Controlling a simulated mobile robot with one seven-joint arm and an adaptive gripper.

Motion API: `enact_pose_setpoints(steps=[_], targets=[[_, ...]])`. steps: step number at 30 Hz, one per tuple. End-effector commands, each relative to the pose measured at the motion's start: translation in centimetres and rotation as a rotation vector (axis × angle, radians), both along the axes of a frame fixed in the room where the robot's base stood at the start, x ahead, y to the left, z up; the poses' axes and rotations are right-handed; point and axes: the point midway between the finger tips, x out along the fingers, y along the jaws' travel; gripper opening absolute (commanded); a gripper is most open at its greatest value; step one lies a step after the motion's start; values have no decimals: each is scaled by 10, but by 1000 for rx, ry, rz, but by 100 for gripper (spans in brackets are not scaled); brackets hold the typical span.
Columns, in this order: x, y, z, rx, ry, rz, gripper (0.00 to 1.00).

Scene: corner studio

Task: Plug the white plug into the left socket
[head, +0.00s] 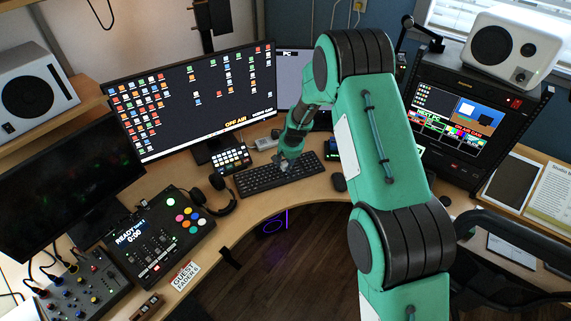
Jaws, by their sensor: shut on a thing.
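My gripper (284,164) is small and far off in the head view, pointing down over the back edge of the black keyboard. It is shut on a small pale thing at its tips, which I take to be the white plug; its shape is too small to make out. A pale block (265,143) lies on the desk just behind and left of my gripper, beside the button pad. It may hold the sockets, but I cannot make out separate left and right ones. My gripper is apart from this block.
The keyboard (279,177) lies under my gripper, with a mouse (339,183) to its right. A button pad (229,160), headphones (216,195) and a large monitor (195,96) stand left and behind. My arm hides part of the desk's right side.

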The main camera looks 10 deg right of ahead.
Motion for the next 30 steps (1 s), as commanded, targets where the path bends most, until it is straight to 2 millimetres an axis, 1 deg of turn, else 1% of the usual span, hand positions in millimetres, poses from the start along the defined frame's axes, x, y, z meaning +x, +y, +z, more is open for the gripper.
enact_pose_setpoints(steps=[5, 8, 11, 17, 24, 30], targets=[[6, 2, 2, 1, -1, -1, 8], [15, 5, 3, 3, -1, 0, 8], [29, 10, 6, 5, -1, -1, 8], [70, 25, 14, 10, 1, -4, 8], [125, 46, 27, 10, 4, -11, 8], [165, 63, 38, 6, 6, -24, 8]])
